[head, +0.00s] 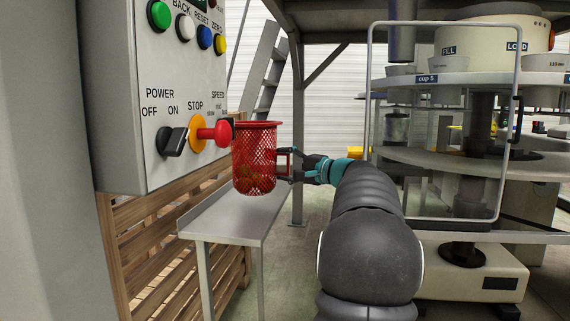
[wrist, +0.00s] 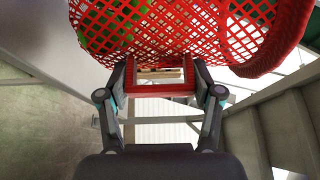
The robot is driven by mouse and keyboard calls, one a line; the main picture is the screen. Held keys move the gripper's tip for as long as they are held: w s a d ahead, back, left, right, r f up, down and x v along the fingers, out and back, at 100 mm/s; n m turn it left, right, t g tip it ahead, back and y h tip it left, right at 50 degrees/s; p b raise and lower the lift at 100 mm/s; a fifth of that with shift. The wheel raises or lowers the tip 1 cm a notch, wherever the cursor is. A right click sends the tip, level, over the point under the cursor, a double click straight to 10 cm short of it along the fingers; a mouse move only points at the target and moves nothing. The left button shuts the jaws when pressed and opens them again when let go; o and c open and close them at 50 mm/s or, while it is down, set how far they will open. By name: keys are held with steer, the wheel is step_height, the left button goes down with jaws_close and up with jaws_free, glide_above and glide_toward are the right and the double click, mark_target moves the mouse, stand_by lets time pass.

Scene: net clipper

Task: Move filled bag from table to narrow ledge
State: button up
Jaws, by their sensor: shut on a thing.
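The filled bag (head: 255,158) is a red mesh basket with a side handle and green contents showing through the mesh. It is upright, in front of the control panel and over the far part of the grey metal table (head: 225,221) in the head view. I cannot tell whether its base touches the table. My gripper (head: 287,165) is to its right, shut on the red handle. In the wrist view the mesh bag (wrist: 185,35) fills the top, with the handle between my fingers (wrist: 162,80). I cannot make out which surface is the narrow ledge.
A control panel (head: 165,90) with a protruding red knob (head: 222,133) stands close to the bag's left. Wooden slats (head: 150,250) are below it. A round multi-level machine (head: 455,160) with a metal frame stands at the right. A post (head: 298,130) stands behind the gripper.

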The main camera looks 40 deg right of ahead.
steer(key=shift+f+b, duration=1.15)
steer(key=shift+f, duration=1)
steer(key=shift+f+b, duration=0.25)
steer(key=shift+b, duration=0.05)
steer(key=o, duration=1.2)
steer(key=shift+s, duration=0.1)
steer(key=shift+b+v, duration=1.3)
steer(key=shift+v, duration=2.35)
steer(key=shift+s+f, duration=0.1)
steer(key=shift+s+a+b, duration=0.75)
steer(key=shift+a+b, duration=0.05)
steer(key=shift+a, duration=0.15)
steer(key=shift+s+a+b, duration=0.75)
steer(key=shift+a, duration=0.15)
